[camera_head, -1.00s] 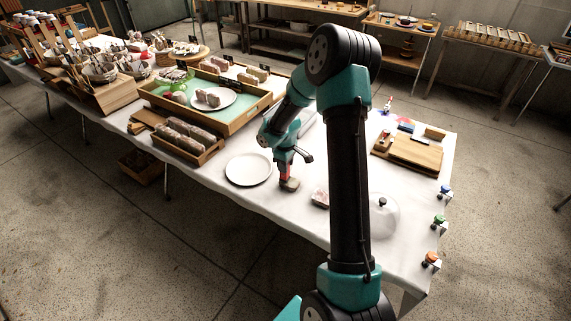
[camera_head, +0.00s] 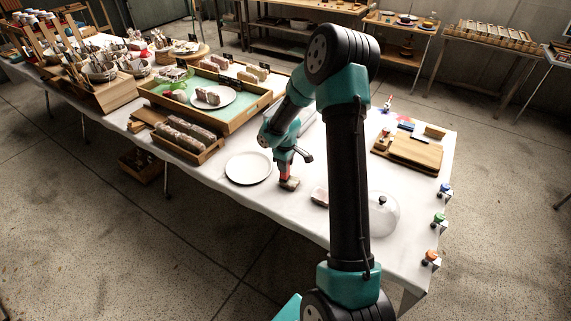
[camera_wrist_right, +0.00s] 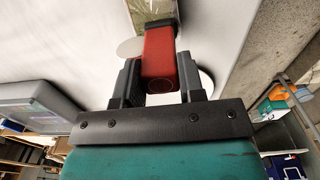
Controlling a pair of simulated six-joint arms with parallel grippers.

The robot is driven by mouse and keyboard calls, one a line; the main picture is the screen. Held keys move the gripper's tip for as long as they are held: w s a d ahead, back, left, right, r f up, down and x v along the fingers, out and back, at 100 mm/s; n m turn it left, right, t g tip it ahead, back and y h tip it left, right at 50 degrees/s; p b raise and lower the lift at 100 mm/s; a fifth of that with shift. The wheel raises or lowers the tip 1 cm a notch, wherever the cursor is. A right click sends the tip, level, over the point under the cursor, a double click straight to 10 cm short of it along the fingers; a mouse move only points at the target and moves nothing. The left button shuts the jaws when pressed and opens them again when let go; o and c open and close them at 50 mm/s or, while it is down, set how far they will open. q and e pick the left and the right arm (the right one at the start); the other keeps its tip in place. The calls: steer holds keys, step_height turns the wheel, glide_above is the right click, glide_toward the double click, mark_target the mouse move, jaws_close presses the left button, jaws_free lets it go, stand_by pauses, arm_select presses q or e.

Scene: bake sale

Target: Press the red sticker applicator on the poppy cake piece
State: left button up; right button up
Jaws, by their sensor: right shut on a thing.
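My right gripper (camera_head: 286,155) is shut on the red sticker applicator (camera_head: 284,172) and holds it upright. In the right wrist view, the red applicator (camera_wrist_right: 160,58) is between the two dark fingers (camera_wrist_right: 160,88), its dark end pointing away from the gripper. That end is at a small pale, wrapped-looking cake piece (camera_wrist_right: 148,10), which also shows under the applicator in the head view (camera_head: 289,184). Whether the two touch firmly is hard to tell, and the cake's flavour cannot be read. My left gripper is not in view.
A white plate (camera_head: 248,168) lies just left of the cake piece. Another small piece (camera_head: 319,197) lies to the right, partly behind my arm. A wooden tray of loaves (camera_head: 190,151) is at left.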

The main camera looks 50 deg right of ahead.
steer(key=shift+r, duration=3.5)
steer(key=w+a+f+m, duration=0.1)
steer(key=w+a+m, duration=0.1)
steer(key=w+a, duration=0.5)
steer(key=w+a+f+m, duration=0.1)
steer(key=w+a, duration=0.6)
steer(key=a, duration=0.8)
steer(key=w+a+f+m, duration=0.1)
steer(key=w+a+m, duration=0.2)
steer(key=a, duration=0.9)
steer(key=w, duration=0.3)
steer(key=shift+w, duration=0.4)
